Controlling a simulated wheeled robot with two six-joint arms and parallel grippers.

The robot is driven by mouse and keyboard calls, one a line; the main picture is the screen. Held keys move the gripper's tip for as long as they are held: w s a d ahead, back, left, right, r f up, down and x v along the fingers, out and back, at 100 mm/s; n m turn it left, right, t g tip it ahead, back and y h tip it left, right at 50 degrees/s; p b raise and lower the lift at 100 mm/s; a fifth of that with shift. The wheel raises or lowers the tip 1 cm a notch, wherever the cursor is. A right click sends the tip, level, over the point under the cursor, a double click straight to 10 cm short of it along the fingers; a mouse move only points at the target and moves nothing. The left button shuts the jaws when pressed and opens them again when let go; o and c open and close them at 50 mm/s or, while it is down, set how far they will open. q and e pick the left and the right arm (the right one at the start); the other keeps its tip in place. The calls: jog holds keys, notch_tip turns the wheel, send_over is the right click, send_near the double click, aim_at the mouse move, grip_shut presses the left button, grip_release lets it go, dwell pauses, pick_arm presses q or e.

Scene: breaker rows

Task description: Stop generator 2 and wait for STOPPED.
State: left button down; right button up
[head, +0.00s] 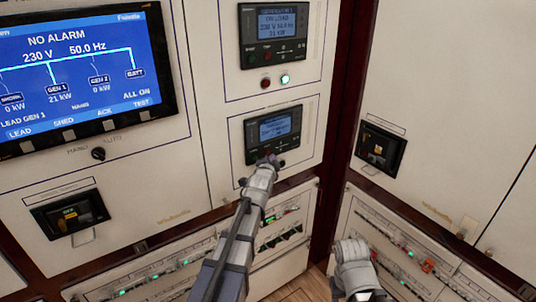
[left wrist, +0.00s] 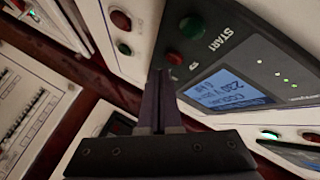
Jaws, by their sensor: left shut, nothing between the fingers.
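The lower generator controller (head: 273,130) is a dark panel with a lit blue screen, its text too small to read in the head view. My left gripper (head: 271,161) is at its lower edge, hiding part of its buttons. In the left wrist view the shut, empty fingers (left wrist: 160,75) point at the controller near its red button (left wrist: 176,58); I cannot tell whether they touch. A green button (left wrist: 193,27) sits beside the START label. The large display (head: 82,70) reads NO ALARM, GEN 1 21 kW and GEN 2 0 kW.
The upper controller (head: 280,32) reads ON LOAD and 21 kW, with a lit green lamp (head: 285,78) below it. A selector knob (head: 98,154) marked AUTO sits under the display. Breakers (head: 70,213) (head: 380,149) are on both sides. Breaker rows (head: 403,252) run below.

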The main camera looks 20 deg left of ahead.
pick_arm(q)
jog(key=shift+s+d, duration=0.75)
jog(key=shift+d, duration=0.2)
jog(key=shift+s+d, duration=0.75)
jog(key=shift+d, duration=0.2)
jog(key=s+d+f+n+g+h, duration=0.1)
jog(key=s+d+f+n+g, duration=0.3)
jog(key=s+d+f+g, duration=0.7)
jog(key=s+d+f+n+g, duration=0.1)
jog(key=s+d+f+g, duration=0.1)
jog(key=s, duration=0.9)
jog(key=s+d+f+n+g, duration=0.1)
jog(key=s+d+f+g, duration=0.1)
jog(key=s, duration=1)
jog(key=shift+d+f, duration=0.45)
jog(key=shift+f, duration=0.5)
jog(key=shift+a, duration=0.15)
